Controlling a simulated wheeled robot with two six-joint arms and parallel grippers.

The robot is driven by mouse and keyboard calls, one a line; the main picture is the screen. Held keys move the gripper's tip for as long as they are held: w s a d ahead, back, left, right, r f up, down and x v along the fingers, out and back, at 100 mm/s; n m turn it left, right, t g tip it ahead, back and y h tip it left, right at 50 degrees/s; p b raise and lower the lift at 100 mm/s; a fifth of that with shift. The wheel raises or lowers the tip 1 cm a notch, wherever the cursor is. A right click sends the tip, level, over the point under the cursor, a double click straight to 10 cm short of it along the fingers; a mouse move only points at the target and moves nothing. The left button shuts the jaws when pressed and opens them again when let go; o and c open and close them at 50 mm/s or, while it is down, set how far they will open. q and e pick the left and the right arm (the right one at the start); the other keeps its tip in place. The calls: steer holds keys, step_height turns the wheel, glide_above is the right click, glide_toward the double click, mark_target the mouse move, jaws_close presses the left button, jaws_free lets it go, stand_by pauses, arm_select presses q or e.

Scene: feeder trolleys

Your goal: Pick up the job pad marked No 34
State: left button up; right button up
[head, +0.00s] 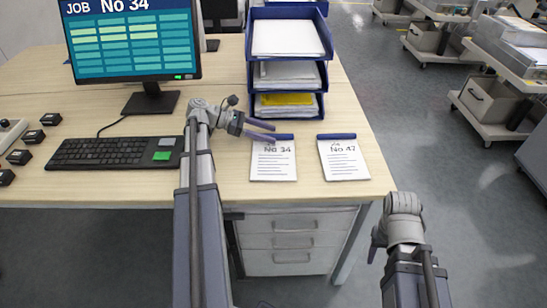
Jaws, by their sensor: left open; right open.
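The job pad marked No 34 (273,163) lies flat on the desk in front of the paper trays, with a dark blue strip along its top edge. A similar pad marked No 47 (344,160) lies to its right. My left gripper (274,132) is open and empty, its fingers pointing right at the top edge of the No 34 pad. I cannot tell whether the fingers touch it. My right gripper (374,248) is at the lower right, off the desk's front right corner, with its fingers mostly hidden by the wrist.
A monitor (132,45) showing "JOB No 34", a keyboard (115,153) and several small black blocks stand on the left of the desk (225,185). Blue stacked paper trays (325,75) stand behind the pads. Trolleys (490,100) stand on the right, with clear floor between.

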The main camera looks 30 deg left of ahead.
arm_select(q)
steer(key=shift+x, duration=0.75)
jaws_close()
